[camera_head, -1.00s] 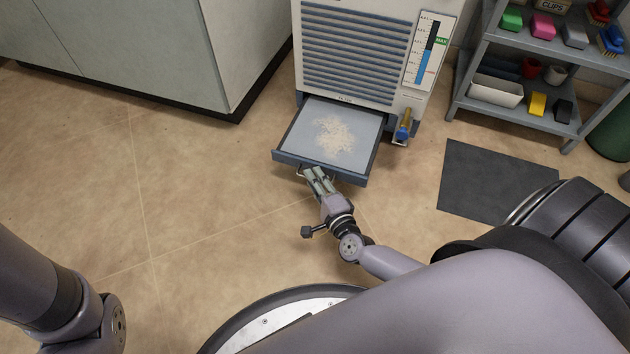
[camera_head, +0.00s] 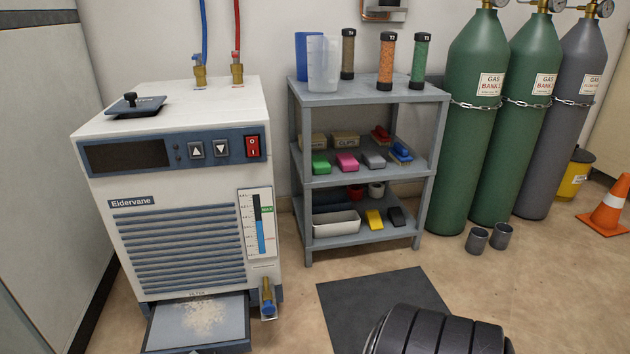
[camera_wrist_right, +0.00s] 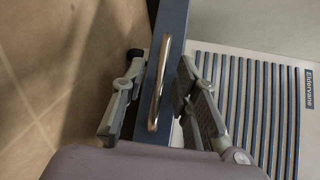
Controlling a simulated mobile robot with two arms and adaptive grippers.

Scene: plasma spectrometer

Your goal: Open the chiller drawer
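The chiller (camera_head: 185,190) is a white box labelled Eldervane at the left of the head view. Its drawer (camera_head: 170,331) sticks out at the bottom, pulled open, with pale crumbly dust (camera_head: 205,316) on its flat grey panel. In the right wrist view the blue drawer front (camera_wrist_right: 172,45) and its shiny handle (camera_wrist_right: 155,100) stand close up. My right gripper (camera_wrist_right: 160,66) has its fingers spread apart on either side of the handle and drawer front, with gaps showing. The head view does not show either gripper.
A grey shelf rack (camera_head: 362,180) with bins and colored blocks stands right of the chiller. A dark mat (camera_head: 380,300) lies on the floor. Gas cylinders (camera_head: 475,130), two small cups (camera_head: 490,237) and an orange cone (camera_head: 606,210) are further right. A brass valve (camera_head: 267,297) sits beside the drawer.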

